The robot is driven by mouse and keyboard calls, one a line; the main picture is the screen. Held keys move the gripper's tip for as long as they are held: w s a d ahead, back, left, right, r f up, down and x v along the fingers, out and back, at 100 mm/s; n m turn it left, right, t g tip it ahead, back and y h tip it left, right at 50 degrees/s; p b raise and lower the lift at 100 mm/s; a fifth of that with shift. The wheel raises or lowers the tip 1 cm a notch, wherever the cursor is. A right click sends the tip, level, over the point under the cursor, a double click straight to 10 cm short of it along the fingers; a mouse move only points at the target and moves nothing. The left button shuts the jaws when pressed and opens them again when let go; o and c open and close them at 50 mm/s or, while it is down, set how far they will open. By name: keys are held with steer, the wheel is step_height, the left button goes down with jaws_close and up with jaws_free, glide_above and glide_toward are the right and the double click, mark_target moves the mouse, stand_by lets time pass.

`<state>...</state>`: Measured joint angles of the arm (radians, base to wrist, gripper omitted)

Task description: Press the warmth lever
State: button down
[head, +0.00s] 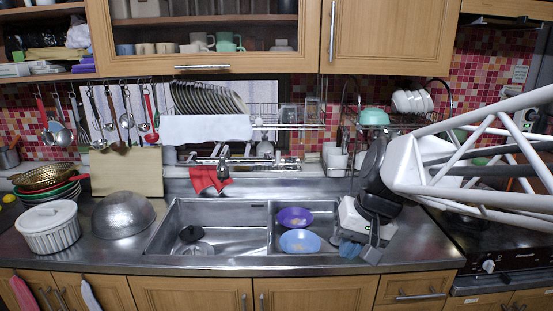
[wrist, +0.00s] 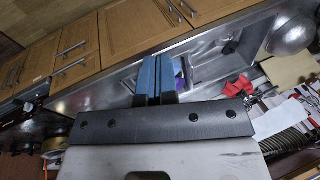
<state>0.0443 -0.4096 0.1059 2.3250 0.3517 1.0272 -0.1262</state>
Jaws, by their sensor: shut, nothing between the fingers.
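My gripper (head: 350,249) hangs over the right end of the steel sink, beside the smaller basin. In the wrist view its blue fingers (wrist: 157,78) lie side by side, shut with nothing between them. A metal faucet (head: 222,165) stands behind the sink at the wall, left of and well apart from my gripper. I cannot make out which part is the warmth lever; no labelled lever is legible in either view.
The sink (head: 160,240) holds a purple bowl (head: 294,217) and a blue bowl (head: 300,241) in its smaller basin. A red cloth (head: 209,179) hangs by the faucet. A colander (head: 123,215) and white pot (head: 48,228) stand left. The stove (head: 488,265) is at right.

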steer(key=w+a+r+m+t+y, duration=0.2)
steer(key=w+y, duration=0.6)
steer(key=w, duration=2.4)
steer(key=w+d+f+t+y, duration=0.1)
steer(key=w+d+f, duration=0.1)
steer(key=w, duration=0.6)
steer(key=w+d+f+m+t+y, duration=0.1)
steer(key=w+d+f+t+y, duration=0.1)
steer(key=w, duration=0.6)
steer(key=w+d+f+m+t+y, duration=0.1)
steer(key=w+f, duration=0.3)
steer(key=w, duration=0.5)
steer(key=shift+d+f+y, duration=0.15)
steer(key=shift+d+y, duration=0.35)
steer(key=shift+d, duration=0.2)
steer(key=shift+w, duration=0.1)
steer(key=s+a+x, duration=0.1)
steer(key=s+x, duration=0.1)
steer(key=x, duration=1.1)
steer(key=shift+s, duration=0.15)
